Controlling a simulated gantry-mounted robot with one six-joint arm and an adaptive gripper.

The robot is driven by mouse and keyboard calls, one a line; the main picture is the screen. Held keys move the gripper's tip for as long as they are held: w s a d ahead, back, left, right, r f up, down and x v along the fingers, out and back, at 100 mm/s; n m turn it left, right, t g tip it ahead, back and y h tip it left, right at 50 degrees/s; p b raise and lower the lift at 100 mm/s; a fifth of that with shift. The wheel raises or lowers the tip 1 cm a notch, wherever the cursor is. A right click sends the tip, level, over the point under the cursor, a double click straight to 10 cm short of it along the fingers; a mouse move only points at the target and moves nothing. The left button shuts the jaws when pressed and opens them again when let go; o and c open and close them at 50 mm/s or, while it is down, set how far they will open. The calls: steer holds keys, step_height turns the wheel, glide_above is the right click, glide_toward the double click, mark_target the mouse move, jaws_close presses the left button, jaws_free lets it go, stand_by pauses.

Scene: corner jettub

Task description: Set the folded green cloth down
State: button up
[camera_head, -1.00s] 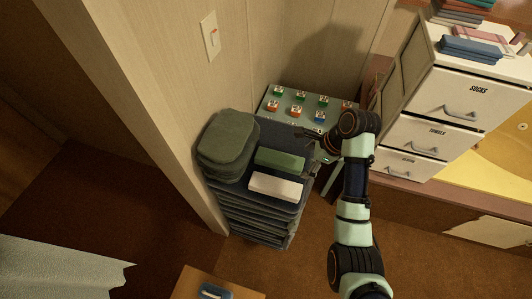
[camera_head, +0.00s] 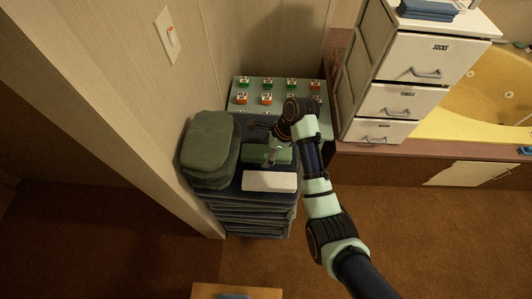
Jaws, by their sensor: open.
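The folded green cloth (camera_head: 252,152) lies flat on top of a dark stack of folded cloth (camera_head: 243,218), behind a folded white cloth (camera_head: 269,182). My gripper (camera_head: 269,157) is open and over the right part of the green cloth, hiding some of it. I cannot tell whether its fingers touch the cloth.
A grey-green pile of folded towels (camera_head: 208,142) stands at the left of the stack, against the wall. Behind is a board with several small coloured items (camera_head: 267,99). A white drawer cabinet (camera_head: 415,62) stands to the right, with a yellow tub (camera_head: 480,95) beyond. The brown floor (camera_head: 420,240) in front is largely clear.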

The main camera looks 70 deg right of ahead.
mark_target(267, 151)
steer(key=shift+w+f, duration=0.15)
steer(key=shift+f, duration=0.15)
steer(key=c, duration=1.4)
steer(key=shift+s+d+r, duration=0.1)
steer(key=shift+s+r, duration=0.1)
steer(key=shift+r, duration=0.4)
step_height(267, 151, up, 6)
steer(key=shift+f, duration=0.1)
steer(key=shift+s+d+r+p, duration=0.2)
steer(key=shift+s+r+p, duration=0.15)
steer(key=shift+s+p, duration=0.2)
steer(key=s+d+p, duration=0.2)
steer(key=s, duration=0.3)
steer(key=s+d+p, duration=0.1)
steer(key=s+d, duration=0.1)
steer(key=s, duration=0.4)
steer(key=s+d+p, duration=0.1)
steer(key=s+p, duration=0.1)
steer(key=s, duration=0.4)
steer(key=shift+s+d+f+p, duration=0.25)
steer(key=shift+d+f+p, duration=0.05)
steer(key=shift+d, duration=0.1)
